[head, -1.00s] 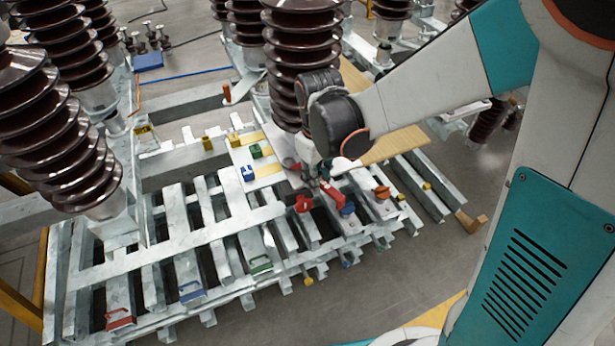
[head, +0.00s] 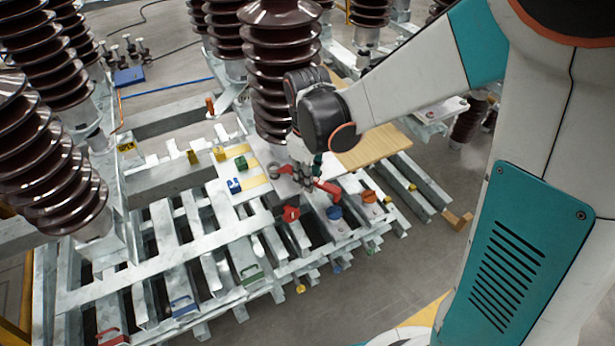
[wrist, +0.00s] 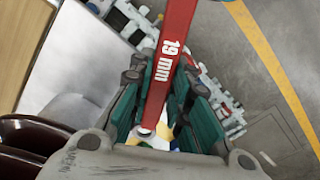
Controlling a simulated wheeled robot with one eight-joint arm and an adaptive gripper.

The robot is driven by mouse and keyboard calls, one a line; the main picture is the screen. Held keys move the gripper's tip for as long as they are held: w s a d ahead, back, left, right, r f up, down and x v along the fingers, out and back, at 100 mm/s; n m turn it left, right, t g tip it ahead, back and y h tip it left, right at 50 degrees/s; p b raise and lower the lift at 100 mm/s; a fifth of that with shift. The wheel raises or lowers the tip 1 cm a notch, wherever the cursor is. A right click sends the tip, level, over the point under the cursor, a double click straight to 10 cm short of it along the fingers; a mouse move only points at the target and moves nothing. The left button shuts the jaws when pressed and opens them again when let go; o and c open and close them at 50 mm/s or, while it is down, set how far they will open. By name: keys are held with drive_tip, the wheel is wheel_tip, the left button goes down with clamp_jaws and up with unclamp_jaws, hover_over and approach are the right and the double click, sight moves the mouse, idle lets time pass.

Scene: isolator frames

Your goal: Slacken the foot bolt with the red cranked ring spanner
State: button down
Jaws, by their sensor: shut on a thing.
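The red cranked ring spanner (head: 328,187) is in my gripper (head: 308,174), above the slatted steel frame near the foot of the middle brown insulator. In the wrist view the red shank (wrist: 172,60), marked 19 mm, runs between the green finger pads of my gripper (wrist: 163,88), which are shut on it. The spanner's upper end runs out of the wrist picture. I cannot make out the foot bolt; the insulator's foot is partly hidden behind my wrist and gripper.
A red piece (head: 290,213), a blue piece (head: 334,212) and an orange piece (head: 369,196) sit on the steel bars. A wooden board (head: 375,148) lies behind. Tall brown insulators (head: 275,60) crowd the back.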

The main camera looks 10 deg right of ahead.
drive_tip(key=shift+r+p, duration=1.6)
drive_tip(key=shift+r, duration=0.8)
